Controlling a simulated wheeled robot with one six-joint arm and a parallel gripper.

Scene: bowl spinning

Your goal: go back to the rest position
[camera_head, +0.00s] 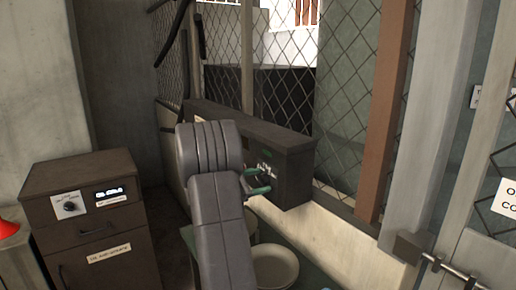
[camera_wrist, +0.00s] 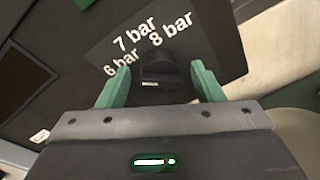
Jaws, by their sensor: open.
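My gripper (camera_head: 262,181) is in front of the dark control box (camera_head: 293,168) on the low wall in the head view. In the wrist view, my gripper (camera_wrist: 160,82) has its two green fingers spread apart, one on each side of a black knob (camera_wrist: 160,68). White labels "6 bar", "7 bar" and "8 bar" stand around the knob. Whether the fingers touch it I cannot tell. My arm hides part of the box in the head view.
A white round bowl (camera_head: 275,265) is below my arm. A dark cabinet (camera_head: 95,225) with a dial and a lit display stands at the left, with a red object (camera_head: 8,228) beside it. A wire mesh fence (camera_head: 345,95) is behind the box, and a door with a handle (camera_head: 440,262) is at the right.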

